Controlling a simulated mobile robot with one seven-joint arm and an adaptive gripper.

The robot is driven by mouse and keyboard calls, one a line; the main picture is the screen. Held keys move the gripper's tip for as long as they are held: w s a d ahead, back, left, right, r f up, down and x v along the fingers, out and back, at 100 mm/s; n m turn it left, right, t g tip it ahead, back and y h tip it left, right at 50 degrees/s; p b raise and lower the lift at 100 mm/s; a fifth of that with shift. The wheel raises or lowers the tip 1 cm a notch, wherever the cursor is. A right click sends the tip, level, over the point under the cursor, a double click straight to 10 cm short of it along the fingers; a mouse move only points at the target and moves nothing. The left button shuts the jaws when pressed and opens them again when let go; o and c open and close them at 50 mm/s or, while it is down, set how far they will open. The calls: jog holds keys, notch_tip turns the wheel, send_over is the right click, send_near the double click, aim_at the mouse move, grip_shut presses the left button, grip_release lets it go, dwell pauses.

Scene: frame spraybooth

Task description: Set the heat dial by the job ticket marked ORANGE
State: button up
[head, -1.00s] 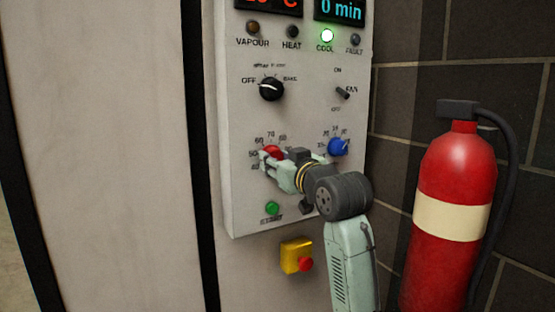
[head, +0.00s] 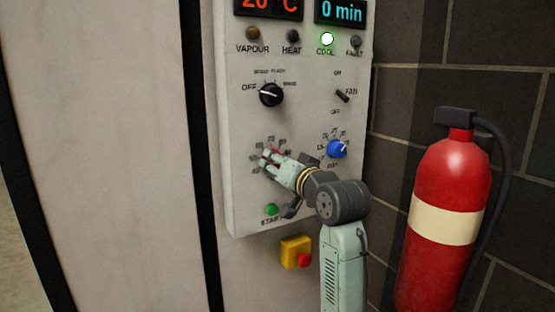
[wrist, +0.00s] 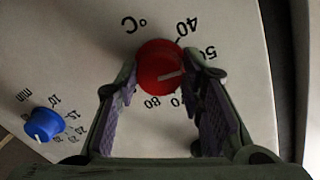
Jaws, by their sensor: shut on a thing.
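The red heat dial (wrist: 160,66) sits between my fingertips in the wrist view, with a °C mark and numbers around it. Its white line points right, towards the finger that covers part of the scale just past 50. My gripper (wrist: 165,72) is shut on the dial, one finger on each side. In the head view my gripper (head: 270,160) covers most of the dial, leaving only a little red visible. The scale around it runs from 40 to 80. No job ticket is in view.
The panel (head: 310,120) also has a blue minutes dial (head: 337,149), a black mode knob (head: 271,95), a fan switch (head: 343,96) and a green start button (head: 271,210). The COOL lamp (head: 327,39) is lit. A yellow box with a red button (head: 304,260) and a fire extinguisher (head: 450,215) are nearby.

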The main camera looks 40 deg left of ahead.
jog(key=shift+m, duration=0.3)
jog(key=o, duration=1.2)
jog(key=v, duration=1.2)
jog(key=shift+f, duration=0.1)
